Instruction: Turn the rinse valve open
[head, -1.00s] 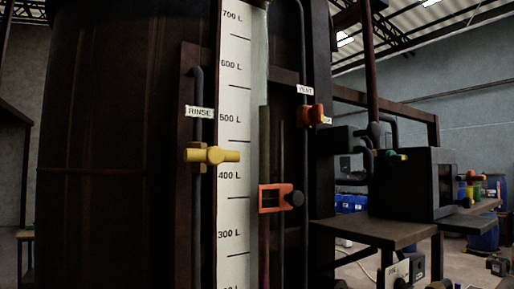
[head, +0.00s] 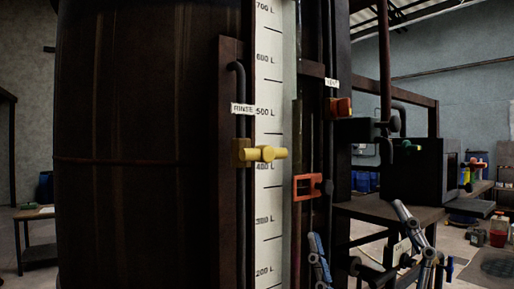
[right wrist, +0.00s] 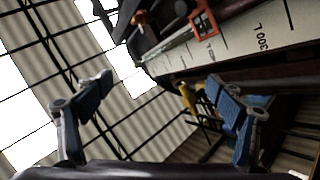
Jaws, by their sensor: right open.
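The yellow rinse valve (head: 263,154) sits on a dark vertical pipe on the vat's front, below the RINSE label (head: 243,109). Its handle lies level, across the pipe. In the right wrist view the yellow valve (right wrist: 187,97) shows small, between the fingers and beyond them. My right gripper (head: 355,222) is open and empty, low and to the right of the valve in the head view, apart from it. Its two blue-grey fingers also show spread in the right wrist view (right wrist: 160,82). My left gripper is not in view.
A white litre scale (head: 269,205) runs beside the valve. An orange-red bracket (head: 307,187) with a dark knob is right of the scale. An orange vent valve (head: 339,107) is above it. A bench (head: 385,209) with a dark box stands at right.

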